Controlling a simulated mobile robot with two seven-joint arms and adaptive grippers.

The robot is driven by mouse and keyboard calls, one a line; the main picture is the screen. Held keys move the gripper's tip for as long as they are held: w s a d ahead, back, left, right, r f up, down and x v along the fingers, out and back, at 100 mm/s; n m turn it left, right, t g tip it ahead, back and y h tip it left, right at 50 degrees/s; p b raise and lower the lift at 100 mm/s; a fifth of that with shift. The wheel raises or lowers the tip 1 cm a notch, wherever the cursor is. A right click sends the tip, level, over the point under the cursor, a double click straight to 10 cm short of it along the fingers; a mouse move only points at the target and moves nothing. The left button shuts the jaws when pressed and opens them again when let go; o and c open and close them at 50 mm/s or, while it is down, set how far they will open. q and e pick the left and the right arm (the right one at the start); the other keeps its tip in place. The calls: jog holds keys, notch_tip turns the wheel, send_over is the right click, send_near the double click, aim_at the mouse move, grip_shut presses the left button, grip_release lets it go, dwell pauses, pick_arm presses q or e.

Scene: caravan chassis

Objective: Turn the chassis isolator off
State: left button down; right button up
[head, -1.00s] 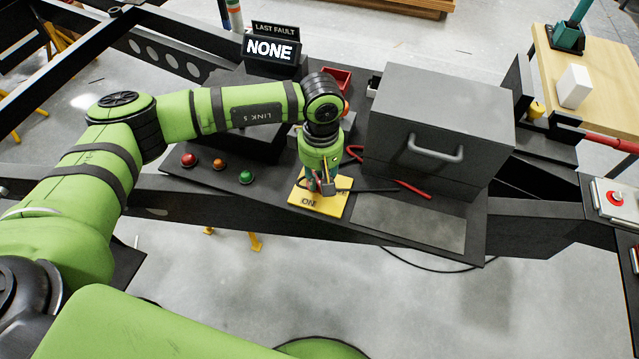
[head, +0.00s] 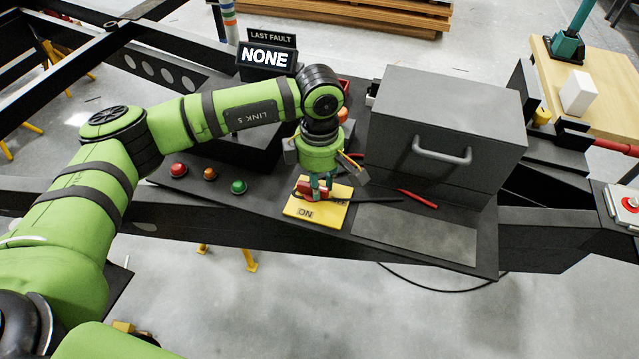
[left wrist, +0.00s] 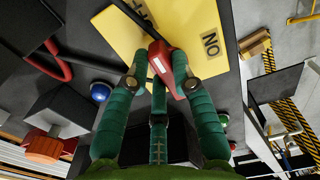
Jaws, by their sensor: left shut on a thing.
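The chassis isolator is a yellow plate (head: 330,214) on the dark deck, with a red handle (head: 303,189) on it. The ON label faces the near edge; a second label farther right is partly covered. My left gripper (head: 317,190) points down over the plate, shut on the red handle. In the left wrist view the red handle (left wrist: 160,65) sits between the fingers, over the yellow plate (left wrist: 195,25). ON reads to its right, and the second label is cut off at the top. A dark bar runs from the handle. My right gripper is not in view.
A grey box (head: 447,130) with a handle stands right of the plate. Red (head: 178,169), orange (head: 210,173) and green (head: 238,186) buttons lie to the left. The display (head: 267,57) behind reads LAST FAULT NONE. A red cable end (head: 418,198) lies near the box.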

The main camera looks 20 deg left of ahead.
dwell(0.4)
pick_arm(q)
jog(key=c, duration=1)
grip_release()
jog(key=shift+c, duration=0.2)
notch_tip(320, 180, up, 12)
